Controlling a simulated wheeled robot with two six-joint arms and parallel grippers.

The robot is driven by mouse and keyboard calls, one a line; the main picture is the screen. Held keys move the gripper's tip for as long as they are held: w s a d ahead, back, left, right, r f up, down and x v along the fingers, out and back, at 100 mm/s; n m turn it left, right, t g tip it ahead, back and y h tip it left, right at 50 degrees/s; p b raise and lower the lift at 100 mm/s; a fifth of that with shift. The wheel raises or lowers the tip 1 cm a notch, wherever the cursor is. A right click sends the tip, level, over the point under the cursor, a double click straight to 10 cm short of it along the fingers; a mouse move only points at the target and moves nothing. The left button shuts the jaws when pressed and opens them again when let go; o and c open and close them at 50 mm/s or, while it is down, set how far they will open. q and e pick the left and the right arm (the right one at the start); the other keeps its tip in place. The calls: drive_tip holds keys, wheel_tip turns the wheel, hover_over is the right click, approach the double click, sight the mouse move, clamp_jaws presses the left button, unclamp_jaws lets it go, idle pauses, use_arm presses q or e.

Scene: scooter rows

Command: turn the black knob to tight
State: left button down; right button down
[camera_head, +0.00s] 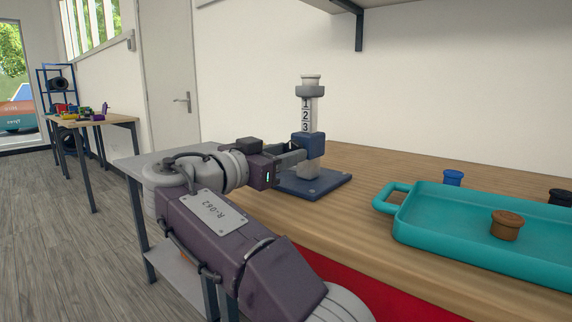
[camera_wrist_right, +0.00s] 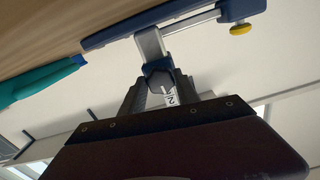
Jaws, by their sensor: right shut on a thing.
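A measuring stand has a blue base plate (camera_head: 318,185), a blue collar (camera_head: 313,143) and a pale column marked 1, 2, 3 (camera_head: 306,115) with a grey cap. It stands upright on the wooden table. My right gripper (camera_head: 296,153) reaches the collar from the left, at its near side. In the right wrist view, a dark knob (camera_wrist_right: 160,83) on the collar sits between the fingers of my right gripper (camera_wrist_right: 160,92), which is shut on it. The fingers hide the knob in the head view. I cannot read any tight marking. My left gripper is not in view.
A yellow knob (camera_wrist_right: 240,29) shows in the wrist view. Bare wood lies between stand and tray.

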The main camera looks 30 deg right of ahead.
drive_tip(key=shift+m+b, duration=0.35)
drive_tip(key=shift+m, duration=0.25)
drive_tip(key=c, duration=0.9)
unclamp_jaws()
drive_tip(key=p+v, duration=0.2)
drive_tip(key=v, duration=0.6)
drive_tip(key=shift+s+a+r+p, duration=0.1)
drive_tip(key=shift+a+p, duration=0.2)
drive_tip(key=shift+p, duration=0.05)
drive_tip(key=shift+s+a, duration=0.15)
drive_tip(key=shift+a, duration=0.1)
